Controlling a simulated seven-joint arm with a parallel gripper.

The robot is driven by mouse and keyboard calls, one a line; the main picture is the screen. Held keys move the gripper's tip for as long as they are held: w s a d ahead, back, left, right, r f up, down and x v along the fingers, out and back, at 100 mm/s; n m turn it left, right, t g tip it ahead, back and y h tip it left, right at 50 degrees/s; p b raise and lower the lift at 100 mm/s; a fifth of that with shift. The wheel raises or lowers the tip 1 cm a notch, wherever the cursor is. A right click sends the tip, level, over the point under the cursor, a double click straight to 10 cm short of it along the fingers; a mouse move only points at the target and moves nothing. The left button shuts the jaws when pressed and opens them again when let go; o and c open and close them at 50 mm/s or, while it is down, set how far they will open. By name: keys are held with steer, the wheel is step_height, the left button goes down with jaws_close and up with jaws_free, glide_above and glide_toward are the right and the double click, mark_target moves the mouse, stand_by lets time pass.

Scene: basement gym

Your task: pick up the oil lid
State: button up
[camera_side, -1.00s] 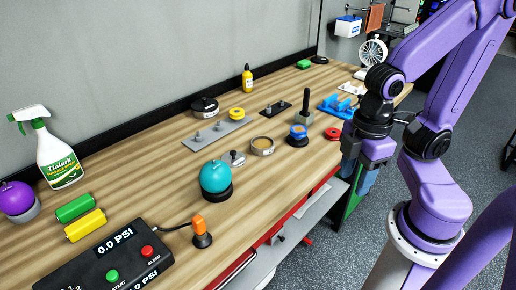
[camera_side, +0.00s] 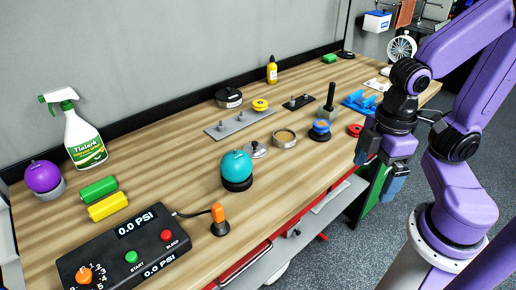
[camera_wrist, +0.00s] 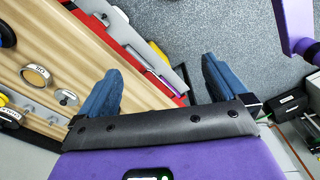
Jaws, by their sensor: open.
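A small grey metal lid with a knob (camera_side: 255,150), which looks like the oil lid, lies on the wooden workbench (camera_side: 180,130). It is just left of a round open metal cup (camera_side: 284,138). In the wrist view the lid (camera_wrist: 66,97) lies beside the cup (camera_wrist: 35,76), whose label seems to read OIL. My gripper (camera_side: 380,168) is open and empty, off to the right of the lid near the bench's front edge. In the wrist view its two blue fingers (camera_wrist: 160,75) are wide apart, with the bench edge and floor between them.
A teal ball on a black base (camera_side: 237,170) stands near the lid on its left. A grey plate with pegs (camera_side: 240,122) lies behind. A blue-and-black knob piece (camera_side: 320,130) and a red ring (camera_side: 355,130) sit to the right. A PSI box (camera_side: 125,245) fills the front left.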

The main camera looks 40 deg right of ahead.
steer(key=w+a+r+m, duration=0.2)
steer(key=w+a+m, duration=0.2)
steer(key=w+m, duration=0.45)
steer(key=m, duration=1.9)
glide_above(255, 142)
step_height(255, 142, down, 3)
steer(key=shift+n, duration=0.25)
steer(key=f, duration=1.1)
steer(key=shift+s+d, duration=0.2)
steer(key=shift+w+a+f, duration=0.1)
steer(key=shift+f, duration=1.45)
steer(key=shift+w+a+f, duration=0.1)
steer(key=shift+f, duration=1.45)
steer(key=c, duration=0.8)
